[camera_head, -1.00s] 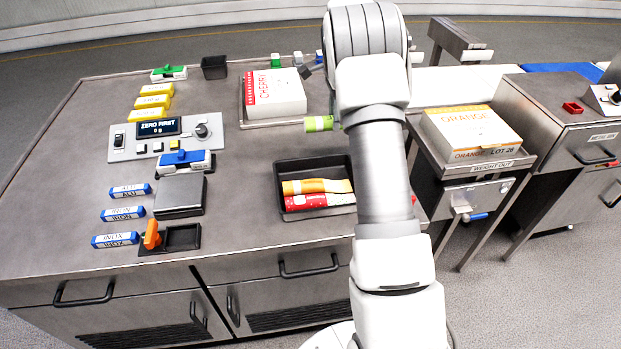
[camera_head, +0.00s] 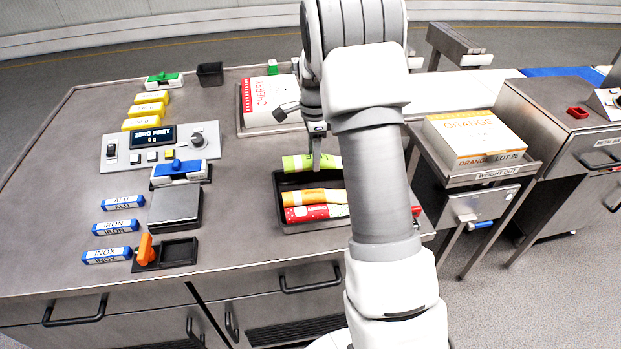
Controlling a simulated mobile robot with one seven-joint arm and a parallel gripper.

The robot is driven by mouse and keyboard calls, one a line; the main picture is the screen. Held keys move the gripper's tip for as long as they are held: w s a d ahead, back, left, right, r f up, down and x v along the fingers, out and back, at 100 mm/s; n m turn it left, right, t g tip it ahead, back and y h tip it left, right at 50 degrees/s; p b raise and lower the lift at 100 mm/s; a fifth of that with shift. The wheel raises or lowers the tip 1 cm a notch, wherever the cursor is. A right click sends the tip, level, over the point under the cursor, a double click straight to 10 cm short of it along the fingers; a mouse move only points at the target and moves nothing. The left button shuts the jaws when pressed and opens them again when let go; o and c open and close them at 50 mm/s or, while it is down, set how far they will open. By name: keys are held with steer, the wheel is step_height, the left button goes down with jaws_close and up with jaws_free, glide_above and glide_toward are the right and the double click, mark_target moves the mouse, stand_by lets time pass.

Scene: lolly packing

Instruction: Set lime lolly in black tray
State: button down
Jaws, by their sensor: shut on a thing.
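The lime lolly (camera_head: 296,163) is a green wrapped stick over the far part of the black tray (camera_head: 277,222). My gripper (camera_head: 317,158) reaches down from above and is shut on the lime lolly. The near part of the tray holds an orange lolly (camera_head: 312,197) and a red lolly with pale dots (camera_head: 305,214), side by side. The lime lolly lies roughly parallel to them. I cannot tell whether it touches the tray floor. My arm hides the right ends of the lollies and the tray's right side.
A cherry box (camera_head: 266,100) stands behind the tray, partly hidden by my gripper. A grey scale plate (camera_head: 176,208) and its control panel (camera_head: 160,145) are on the left. An orange box (camera_head: 474,135) sits on a stand at right. Bare table lies between scale and tray.

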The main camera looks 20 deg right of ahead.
mark_target(310, 169)
steer(key=shift+s+a+f, duration=0.75)
steer(key=shift+a, duration=0.1)
steer(key=shift+f+b, duration=0.4)
steer(key=shift+f, duration=1.5)
steer(key=shift+f, duration=0.15)
steer(key=c, duration=0.7)
jaws_free()
steer(key=shift+o, duration=0.2)
